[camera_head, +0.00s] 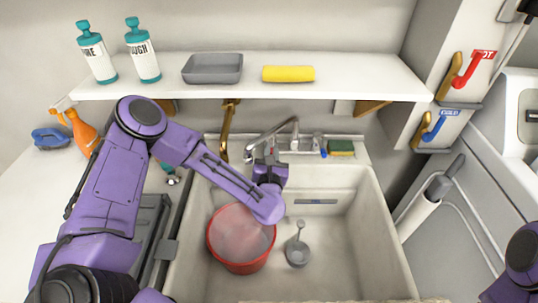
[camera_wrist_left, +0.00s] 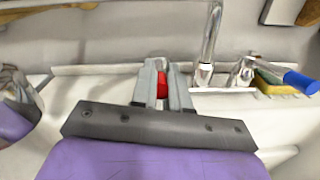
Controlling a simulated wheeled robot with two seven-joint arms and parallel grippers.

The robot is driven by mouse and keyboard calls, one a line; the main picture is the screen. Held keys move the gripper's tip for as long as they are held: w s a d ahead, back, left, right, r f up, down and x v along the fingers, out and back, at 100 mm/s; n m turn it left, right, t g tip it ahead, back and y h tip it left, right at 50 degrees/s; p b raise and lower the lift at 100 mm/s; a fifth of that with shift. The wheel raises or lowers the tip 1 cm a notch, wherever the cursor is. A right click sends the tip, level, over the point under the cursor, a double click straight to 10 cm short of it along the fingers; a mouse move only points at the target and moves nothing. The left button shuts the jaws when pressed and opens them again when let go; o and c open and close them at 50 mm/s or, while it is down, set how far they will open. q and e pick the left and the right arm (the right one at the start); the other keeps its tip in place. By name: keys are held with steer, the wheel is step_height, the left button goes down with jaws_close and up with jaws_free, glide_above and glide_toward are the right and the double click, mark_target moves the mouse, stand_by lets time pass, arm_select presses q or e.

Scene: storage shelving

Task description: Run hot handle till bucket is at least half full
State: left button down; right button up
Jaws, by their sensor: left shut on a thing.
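The red bucket (camera_head: 240,262) stands upright in the left part of the sink, partly behind my left forearm. Its inside looks pale and hazy; I cannot tell the water level. The curved metal faucet (camera_head: 272,130) rises at the back of the sink and also shows in the wrist view (camera_wrist_left: 211,35). My left gripper (camera_head: 270,160) is at the faucet's left side. In the wrist view its fingers (camera_wrist_left: 162,80) are shut on the red hot handle (camera_wrist_left: 162,86). The blue cold handle (camera_wrist_left: 300,82) is to the right. My right gripper is out of view.
A green-yellow sponge (camera_head: 341,147) sits at the back rim. HOT and COLD signs are on the right panel.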

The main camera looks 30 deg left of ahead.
arm_select(q)
steer(key=c, duration=1.1)
jaws_free()
steer(key=b+v, duration=0.2)
steer(key=v, duration=0.8)
steer(key=shift+s+d+b, duration=0.2)
steer(key=shift+s+b, duration=0.05)
steer(key=shift+b, duration=0.1)
